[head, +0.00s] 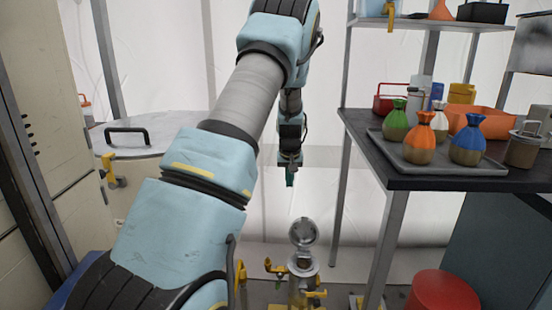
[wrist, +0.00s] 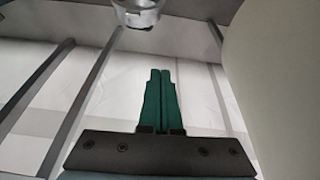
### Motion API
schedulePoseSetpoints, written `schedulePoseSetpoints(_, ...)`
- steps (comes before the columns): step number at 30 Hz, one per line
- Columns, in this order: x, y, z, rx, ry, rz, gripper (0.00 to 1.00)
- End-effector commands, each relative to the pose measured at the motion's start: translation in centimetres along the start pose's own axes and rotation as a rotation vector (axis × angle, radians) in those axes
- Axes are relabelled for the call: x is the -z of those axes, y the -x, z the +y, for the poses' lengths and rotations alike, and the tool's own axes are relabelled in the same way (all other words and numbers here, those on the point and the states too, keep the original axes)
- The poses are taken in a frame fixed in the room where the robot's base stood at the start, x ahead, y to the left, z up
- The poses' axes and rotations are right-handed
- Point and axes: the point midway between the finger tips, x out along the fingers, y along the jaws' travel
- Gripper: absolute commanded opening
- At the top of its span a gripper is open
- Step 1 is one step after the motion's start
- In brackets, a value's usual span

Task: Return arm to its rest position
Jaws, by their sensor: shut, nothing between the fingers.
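My gripper (head: 290,177) hangs at the end of my raised blue and grey arm, in the middle of the head view, in front of the white tent wall. In the wrist view my gripper's two green fingers (wrist: 160,98) are pressed together with nothing between them. The gripper touches nothing in the head view.
A dark-topped table (head: 437,182) at right holds a grey tray (head: 478,168) with several colored pouches. A metal device with a round open lid (head: 303,231) stands low below my gripper. A large lidded drum (head: 172,138) is at left, a red stool (head: 442,291) at lower right.

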Motion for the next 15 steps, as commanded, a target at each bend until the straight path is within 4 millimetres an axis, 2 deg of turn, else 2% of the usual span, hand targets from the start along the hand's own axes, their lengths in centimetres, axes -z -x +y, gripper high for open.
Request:
schedulePoseSetpoints(1, -1.5, 2.3, -1.8, -0.005, 0.018, -0.016, 0.0)
schedulePoseSetpoints(3, -3.9, 4.9, -3.7, -0.009, 0.026, -0.04, 0.0)
schedulePoseSetpoints(5, -6.2, 7.0, -5.2, -0.012, 0.03, -0.06, 0.0)
schedulePoseSetpoints(9, -12.3, 11.6, -8.1, -0.017, 0.024, -0.101, 0.0)
schedulePoseSetpoints(15, -20.0, 15.9, -10.6, -0.012, 0.0, -0.143, 0.0)
